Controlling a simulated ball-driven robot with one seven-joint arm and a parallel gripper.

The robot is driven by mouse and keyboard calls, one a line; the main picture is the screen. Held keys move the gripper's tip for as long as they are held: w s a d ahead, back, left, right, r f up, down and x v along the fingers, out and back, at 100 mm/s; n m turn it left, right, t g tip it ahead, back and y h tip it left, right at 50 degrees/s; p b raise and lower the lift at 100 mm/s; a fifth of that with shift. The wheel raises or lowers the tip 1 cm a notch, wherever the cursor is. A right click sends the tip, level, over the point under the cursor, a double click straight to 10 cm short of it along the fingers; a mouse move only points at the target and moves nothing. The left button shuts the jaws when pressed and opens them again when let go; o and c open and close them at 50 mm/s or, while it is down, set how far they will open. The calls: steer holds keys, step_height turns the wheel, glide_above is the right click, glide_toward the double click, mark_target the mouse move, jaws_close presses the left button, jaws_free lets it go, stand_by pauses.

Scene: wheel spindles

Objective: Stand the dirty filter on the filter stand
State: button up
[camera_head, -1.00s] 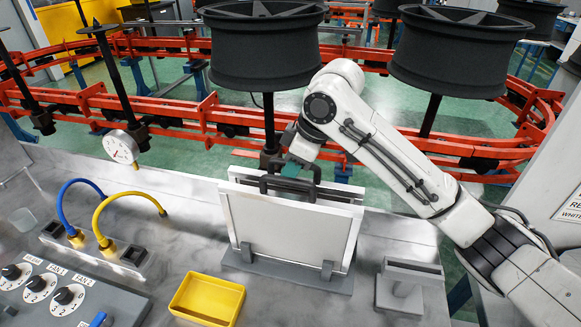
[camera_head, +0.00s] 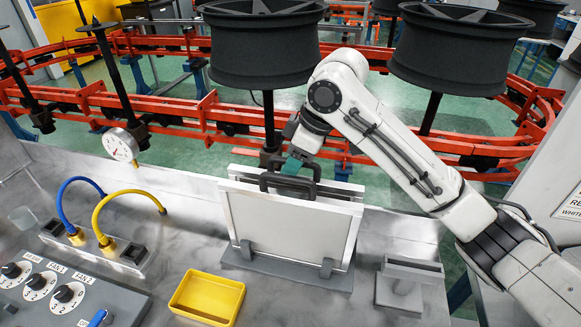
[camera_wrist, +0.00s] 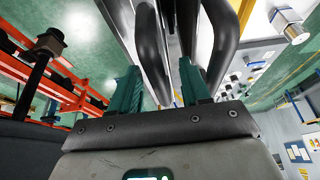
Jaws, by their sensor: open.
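Two white-framed flat panels stand upright, close together, on the grey filter stand (camera_head: 240,262). The front filter (camera_head: 290,230) shows a pale grey face, and the rear filter (camera_head: 244,172) shows mostly its top edge. I cannot tell which one is dirty. Dark looped handles (camera_head: 268,184) rise from their tops. My gripper (camera_head: 294,166) is at the handles, at the top of the panels. In the wrist view its teal fingers (camera_wrist: 160,72) are apart, with a dark handle bar (camera_wrist: 152,50) between them. The handle does not look clamped.
A yellow tray (camera_head: 207,298) lies in front of the stand. A grey bracket (camera_head: 408,285) stands to its right. Blue and yellow hoses (camera_head: 128,195), a gauge (camera_head: 121,145) and a knob panel (camera_head: 50,290) are left.

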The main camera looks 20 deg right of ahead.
steer(key=b+v, duration=0.1)
steer(key=v, duration=0.9)
steer(key=shift+s+d+r, duration=0.1)
steer(key=shift+r, duration=0.2)
